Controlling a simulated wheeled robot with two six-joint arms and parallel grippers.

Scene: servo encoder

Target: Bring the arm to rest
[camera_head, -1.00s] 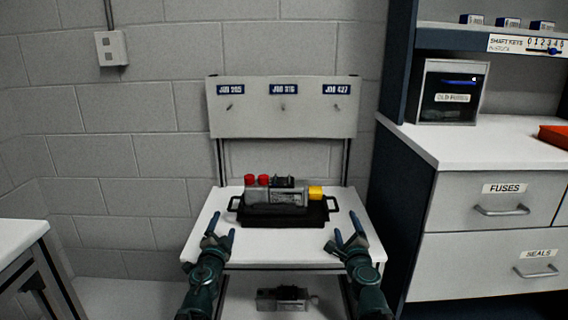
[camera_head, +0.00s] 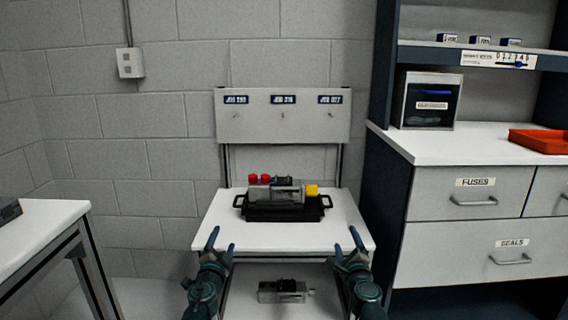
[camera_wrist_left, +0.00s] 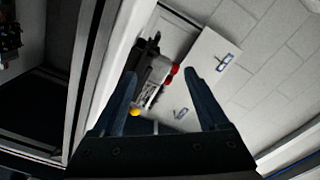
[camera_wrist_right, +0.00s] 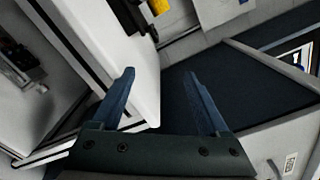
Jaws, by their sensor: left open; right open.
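My left gripper (camera_head: 222,243) is open and empty at the front left of the small white table; its two fingers show spread in the left wrist view (camera_wrist_left: 160,90). My right gripper (camera_head: 344,244) is open and empty at the table's front right; its fingers also show apart in the right wrist view (camera_wrist_right: 162,95). Both stand apart from the grey servo unit (camera_head: 275,192), which has two red caps at its left and a yellow end at its right. The servo lies in a black tray (camera_head: 285,214) with side handles on the table.
A board (camera_head: 283,130) with three job labels and hooks stands behind the white table (camera_head: 218,215). Another servo-like unit (camera_head: 282,291) lies on the lower shelf. A drawer cabinet (camera_head: 480,250) is at right, a second table (camera_head: 40,235) at left. An orange tray (camera_head: 540,140) sits on the cabinet.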

